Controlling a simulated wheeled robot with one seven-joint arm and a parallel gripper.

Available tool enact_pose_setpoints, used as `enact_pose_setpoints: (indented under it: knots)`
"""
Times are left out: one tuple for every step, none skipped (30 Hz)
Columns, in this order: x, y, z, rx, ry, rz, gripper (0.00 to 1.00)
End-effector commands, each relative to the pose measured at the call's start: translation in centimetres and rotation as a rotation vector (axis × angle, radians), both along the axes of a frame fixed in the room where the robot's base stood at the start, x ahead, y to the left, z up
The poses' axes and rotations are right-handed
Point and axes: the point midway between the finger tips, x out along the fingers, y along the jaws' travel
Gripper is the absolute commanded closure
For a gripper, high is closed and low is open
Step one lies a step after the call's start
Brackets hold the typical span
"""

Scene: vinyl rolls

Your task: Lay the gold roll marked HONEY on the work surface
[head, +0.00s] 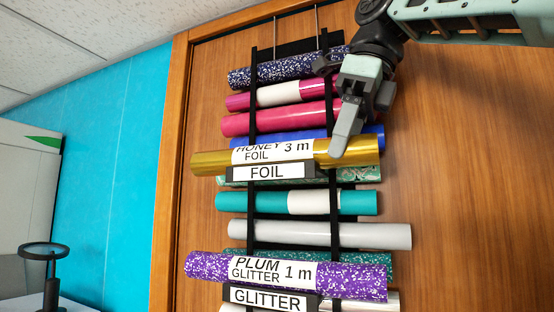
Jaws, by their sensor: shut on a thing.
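The gold roll marked HONEY FOIL 3 m (212,163) lies level across the hanging rack, in front of the blue roll and above the FOIL label (268,172). My gripper (340,148) reaches down from the upper right and is shut on the gold roll, right of its white label. The near finger covers part of the roll, and the far finger is hidden. I cannot tell whether the roll is clear of its rack straps. The work surface cannot be made out for certain.
The black rack (252,215) hangs on a wooden door (460,180) and holds several other rolls, including a purple PLUM GLITTER roll (345,280) below and magenta rolls (280,119) above. A black round-topped stand (45,252) is at the lower left. Open space lies right of the rack.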

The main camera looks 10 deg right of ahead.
Motion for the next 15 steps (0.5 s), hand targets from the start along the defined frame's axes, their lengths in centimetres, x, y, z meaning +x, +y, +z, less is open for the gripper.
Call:
enact_pose_setpoints:
  knots:
    - [0.0, 0.0, 0.0, 0.000, 0.000, 0.000, 1.00]
    - [0.0, 0.0, 0.0, 0.000, 0.000, 0.000, 1.00]
    - [0.0, 0.0, 0.0, 0.000, -0.001, 0.000, 1.00]
    - [0.0, 0.0, 0.0, 0.000, -0.001, 0.000, 1.00]
    - [0.0, 0.0, 0.1, 0.000, -0.001, 0.000, 1.00]
    - [0.0, 0.0, 0.1, 0.000, -0.001, 0.000, 1.00]
    - [0.0, 0.0, 0.2, 0.000, -0.001, 0.000, 1.00]
    - [0.0, 0.0, 0.3, 0.000, -0.001, 0.000, 1.00]
    - [0.0, 0.0, 0.5, 0.000, -0.001, 0.000, 1.00]
    - [0.0, 0.0, 0.6, 0.000, -0.001, 0.000, 1.00]
    - [0.0, 0.0, 0.7, 0.001, -0.001, 0.000, 1.00]
    - [0.0, 0.0, 1.0, 0.001, -0.001, 0.000, 1.00]
    - [0.0, 0.0, 1.1, 0.001, -0.001, 0.000, 1.00]
    - [0.0, 0.0, 1.3, 0.001, -0.001, 0.000, 1.00]
    - [0.0, 0.0, 1.5, 0.000, 0.000, 0.000, 1.00]
